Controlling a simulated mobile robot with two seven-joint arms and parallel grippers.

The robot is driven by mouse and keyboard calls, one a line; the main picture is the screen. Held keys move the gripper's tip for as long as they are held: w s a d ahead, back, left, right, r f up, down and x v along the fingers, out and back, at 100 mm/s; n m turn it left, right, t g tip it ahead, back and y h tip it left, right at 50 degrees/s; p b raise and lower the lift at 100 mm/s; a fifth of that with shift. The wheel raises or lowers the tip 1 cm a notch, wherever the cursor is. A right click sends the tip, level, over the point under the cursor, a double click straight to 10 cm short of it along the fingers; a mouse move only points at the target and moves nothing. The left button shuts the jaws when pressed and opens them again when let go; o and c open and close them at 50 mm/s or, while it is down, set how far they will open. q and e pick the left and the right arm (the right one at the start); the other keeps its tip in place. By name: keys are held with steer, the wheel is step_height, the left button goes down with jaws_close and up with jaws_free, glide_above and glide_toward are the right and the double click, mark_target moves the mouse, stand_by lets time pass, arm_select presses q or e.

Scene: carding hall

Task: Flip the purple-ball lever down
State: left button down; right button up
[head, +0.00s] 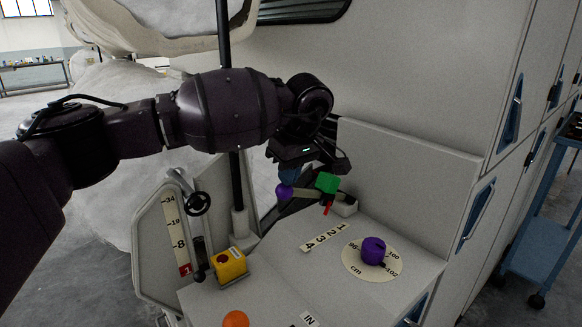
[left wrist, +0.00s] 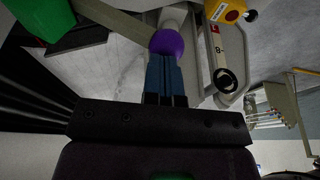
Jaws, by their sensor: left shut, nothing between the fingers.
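The purple ball (head: 284,192) sits at the left end of a pale lever bar (head: 303,195) on the console. The bar runs right toward a green block (head: 327,182). My left gripper (head: 289,174) is directly above the ball, pointing down, with its blue fingers shut and empty. In the left wrist view the shut fingertips (left wrist: 165,60) meet the lower edge of the purple ball (left wrist: 168,42). I cannot tell whether they touch it. The green block also shows in the left wrist view (left wrist: 40,25). My wrist hides part of the area behind the lever. My right gripper is out of view.
A black post (head: 236,185) rises beside my arm. A blue cart (head: 540,235) stands right.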

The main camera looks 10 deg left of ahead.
arm_select(q)
steer(key=s+a+f+t+h, duration=0.2)
steer(key=s+a+f, duration=0.1)
steer(key=f, duration=0.7)
steer(key=shift+f+n+t+h+p, duration=0.3)
steer(key=shift+p, duration=0.15)
steer(key=shift+s+f, duration=0.1)
steer(key=shift+f, duration=0.05)
steer(key=w+a+p+v, duration=0.1)
steer(key=p+v, duration=0.2)
steer(key=v, duration=1.2)
steer(key=shift+r+p, duration=0.3)
